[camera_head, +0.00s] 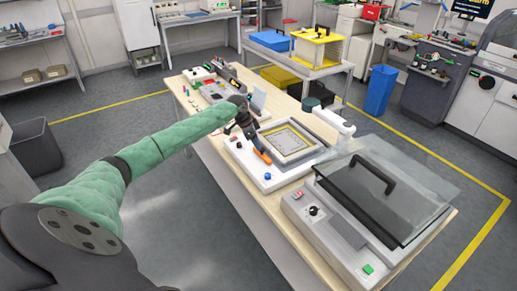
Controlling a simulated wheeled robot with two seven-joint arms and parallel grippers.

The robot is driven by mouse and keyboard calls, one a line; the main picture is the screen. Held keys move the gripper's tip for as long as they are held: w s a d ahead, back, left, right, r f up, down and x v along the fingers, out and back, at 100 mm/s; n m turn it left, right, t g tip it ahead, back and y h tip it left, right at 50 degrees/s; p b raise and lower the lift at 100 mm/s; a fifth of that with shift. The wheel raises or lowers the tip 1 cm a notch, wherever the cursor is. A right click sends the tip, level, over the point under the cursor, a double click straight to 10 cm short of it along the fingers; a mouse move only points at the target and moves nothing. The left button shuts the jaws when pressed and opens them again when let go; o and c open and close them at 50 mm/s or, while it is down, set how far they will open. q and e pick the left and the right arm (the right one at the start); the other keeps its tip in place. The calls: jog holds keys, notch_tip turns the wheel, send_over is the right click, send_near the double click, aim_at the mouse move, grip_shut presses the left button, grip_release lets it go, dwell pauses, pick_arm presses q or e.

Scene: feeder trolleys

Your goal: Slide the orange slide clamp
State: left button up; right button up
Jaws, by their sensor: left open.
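The orange slide clamp (262,156) lies at the left edge of a white-framed fixture (286,178) on the workbench. My left arm, in a green sleeve, reaches in from the lower left. Its dark gripper (250,136) is over the fixture's left side, just above and behind the orange clamp in the picture. The gripper is open. It is too small to tell whether the fingers touch the clamp or stand around it. My right gripper is not in view.
A machine with a clear lid and black handle (372,172) stands on the bench to the right. A blue knob (267,176) is on the fixture's front. Small devices (215,90) crowd the bench's far end. A blue bin (380,91) stands on the floor behind.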

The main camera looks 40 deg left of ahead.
pick_arm(q)
jog(key=shift+b+v, duration=0.6)
jog(key=shift+v, duration=1.5)
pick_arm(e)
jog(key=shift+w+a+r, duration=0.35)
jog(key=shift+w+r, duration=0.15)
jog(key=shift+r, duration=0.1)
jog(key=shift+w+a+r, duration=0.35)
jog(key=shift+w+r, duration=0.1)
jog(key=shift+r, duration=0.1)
pick_arm(q)
jog(key=shift+s+f, duration=0.1)
jog(key=shift+f, duration=0.05)
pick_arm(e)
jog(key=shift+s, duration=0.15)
